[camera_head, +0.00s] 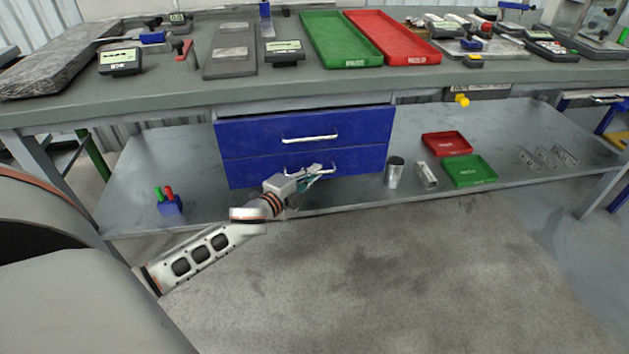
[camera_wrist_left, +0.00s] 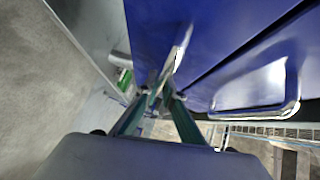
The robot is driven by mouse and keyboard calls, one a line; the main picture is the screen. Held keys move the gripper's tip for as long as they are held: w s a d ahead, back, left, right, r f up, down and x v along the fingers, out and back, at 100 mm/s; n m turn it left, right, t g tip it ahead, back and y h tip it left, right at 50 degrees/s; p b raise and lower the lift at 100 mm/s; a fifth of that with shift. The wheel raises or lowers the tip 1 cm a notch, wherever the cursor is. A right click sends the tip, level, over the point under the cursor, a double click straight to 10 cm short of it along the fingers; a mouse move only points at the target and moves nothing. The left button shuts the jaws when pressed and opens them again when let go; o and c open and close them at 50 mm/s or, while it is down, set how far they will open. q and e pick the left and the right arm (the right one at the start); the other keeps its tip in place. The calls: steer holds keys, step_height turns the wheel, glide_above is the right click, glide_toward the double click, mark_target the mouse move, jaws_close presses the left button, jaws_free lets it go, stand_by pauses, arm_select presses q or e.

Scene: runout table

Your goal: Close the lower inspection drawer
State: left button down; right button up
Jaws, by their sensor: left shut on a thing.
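The lower inspection drawer (camera_head: 250,173) is the lower of two blue drawer fronts under the bench. In the head view its front looks close to flush with the upper drawer (camera_head: 250,134); I cannot tell any small gap. My left gripper (camera_head: 316,171) is at the lower drawer's metal handle (camera_head: 291,171), and its fingers partly cover it. In the left wrist view the fingers (camera_wrist_left: 163,95) are shut on that bar handle (camera_wrist_left: 182,45), close to the blue front (camera_wrist_left: 215,35). The upper drawer's handle (camera_wrist_left: 262,92) is free. My right gripper is not in view.
The lower shelf (camera_head: 330,197) carries a metal cylinder (camera_head: 395,172), a small red tray (camera_head: 446,145), a green tray (camera_head: 470,171) and a blue holder (camera_head: 170,205). The bench top (camera_head: 330,84) overhangs the drawers. The floor (camera_head: 400,270) in front is clear.

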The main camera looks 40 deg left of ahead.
arm_select(q)
steer(key=shift+w+a+r, duration=0.1)
steer(key=shift+a, duration=0.1)
steer(key=c, duration=2.4)
jaws_free()
steer(key=shift+c, duration=0.2)
steer(key=shift+s, duration=0.4)
steer(key=s+r, duration=0.1)
steer(key=s, duration=1)
steer(key=shift+d+r, duration=0.35)
steer(key=shift+d, duration=0.1)
